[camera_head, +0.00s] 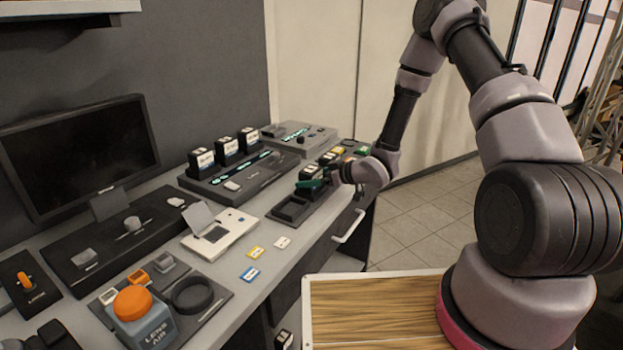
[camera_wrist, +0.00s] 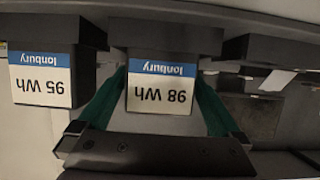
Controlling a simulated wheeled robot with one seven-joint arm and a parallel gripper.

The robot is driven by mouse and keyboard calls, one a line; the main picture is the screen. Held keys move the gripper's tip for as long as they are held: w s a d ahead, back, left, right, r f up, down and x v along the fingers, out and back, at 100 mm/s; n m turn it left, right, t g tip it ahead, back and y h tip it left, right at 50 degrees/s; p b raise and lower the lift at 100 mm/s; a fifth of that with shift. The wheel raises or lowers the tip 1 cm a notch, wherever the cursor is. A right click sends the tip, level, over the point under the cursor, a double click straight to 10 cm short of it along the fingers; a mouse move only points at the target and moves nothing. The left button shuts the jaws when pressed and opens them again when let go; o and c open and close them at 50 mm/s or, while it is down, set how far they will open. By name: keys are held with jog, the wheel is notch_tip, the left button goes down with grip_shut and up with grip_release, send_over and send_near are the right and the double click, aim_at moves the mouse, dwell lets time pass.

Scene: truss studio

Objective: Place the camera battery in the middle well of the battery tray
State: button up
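My gripper (camera_head: 318,183) is at the far part of the dark battery tray (camera_head: 290,212) on the bench. In the wrist view its two green fingers (camera_wrist: 160,95) lie along both sides of a black battery marked 98 Wh (camera_wrist: 160,97), and appear closed against it. In the head view this battery (camera_head: 310,172) is upright, partly covered by a finger. Its underside is hidden, so I cannot tell whether it rests in a well or hangs just above. Another battery, marked 95 Wh (camera_wrist: 42,78), stands beside it at left in the wrist view. The tray's near end looks empty.
A charger (camera_head: 240,178) with several upright batteries stands behind the tray at left. A control box (camera_head: 298,136) is at the back. A white device (camera_head: 222,234) and small cards (camera_head: 257,253) lie nearer. A handle (camera_head: 350,226) sticks out from the bench front.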

jog(key=shift+r, duration=0.1)
jog(key=shift+s+d+r, duration=0.15)
jog(key=shift+d, duration=0.1)
jog(key=v, duration=1.1)
jog(key=w+d+r+m+t+h, duration=0.1)
jog(key=w+d+r+m+h, duration=0.25)
jog(key=d+r+h, duration=0.5)
jog(key=s+d+r+m+h, duration=0.1)
jog(key=s+d+r+m, duration=0.1)
jog(key=d+r, duration=0.3)
jog(key=s+d+r+m+h, duration=0.1)
jog(key=s+d+r+m, duration=0.1)
jog(key=r, duration=0.5)
jog(key=s+a+r+m, duration=0.1)
jog(key=s+r+m, duration=0.3)
jog(key=s, duration=0.7)
jog(key=s+a+r+m+g+y, duration=0.1)
jog(key=s+r+m, duration=0.3)
jog(key=s+r, duration=0.5)
jog(key=s+a, duration=0.1)
jog(key=s, duration=0.2)
jog(key=shift+g, duration=0.3)
